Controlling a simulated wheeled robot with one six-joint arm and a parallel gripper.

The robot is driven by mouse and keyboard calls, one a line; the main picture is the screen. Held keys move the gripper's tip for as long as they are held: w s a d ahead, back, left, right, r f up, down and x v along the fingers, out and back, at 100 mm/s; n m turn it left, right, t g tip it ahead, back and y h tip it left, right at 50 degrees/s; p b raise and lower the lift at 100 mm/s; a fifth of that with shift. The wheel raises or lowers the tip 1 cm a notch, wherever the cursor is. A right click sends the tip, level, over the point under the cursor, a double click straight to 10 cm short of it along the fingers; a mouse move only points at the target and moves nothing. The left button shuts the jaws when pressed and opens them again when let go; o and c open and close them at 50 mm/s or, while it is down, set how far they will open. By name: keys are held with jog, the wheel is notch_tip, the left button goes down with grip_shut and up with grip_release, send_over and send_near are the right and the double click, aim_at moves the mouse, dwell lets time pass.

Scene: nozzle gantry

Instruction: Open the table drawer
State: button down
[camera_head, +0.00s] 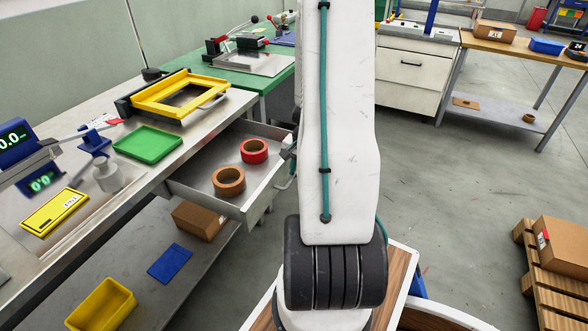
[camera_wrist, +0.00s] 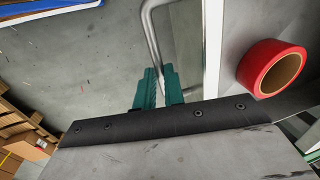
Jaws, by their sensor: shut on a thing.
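The table drawer (camera_head: 208,200) stands pulled out from under the metal work table (camera_head: 130,208) in the head view. A red tape roll (camera_head: 254,151) and a brown tape roll (camera_head: 228,181) lie inside it. In the wrist view the drawer's pale front edge (camera_wrist: 212,55) runs beside the bent metal handle (camera_wrist: 150,35). My gripper (camera_wrist: 160,86) has green fingers closed on the handle bar, in front of the drawer. The red roll also shows in the wrist view (camera_wrist: 256,62). My arm hides most of the gripper and part of the drawer front in the head view.
A yellow frame (camera_head: 150,97), a green tray (camera_head: 147,146) and blue devices stand on the table. A cardboard box (camera_head: 198,221) and a yellow bin (camera_head: 100,308) sit on the shelf below. A wooden pallet (camera_head: 538,283) stands right; the floor between is clear.

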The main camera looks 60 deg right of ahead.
jog(key=c, duration=1.8)
grip_release()
jog(key=shift+o, duration=0.2)
notch_tip(320, 180, up, 8)
jog(key=s, duration=0.1)
jog(key=shift+s+f, duration=0.15)
jog(key=shift+s, duration=0.05)
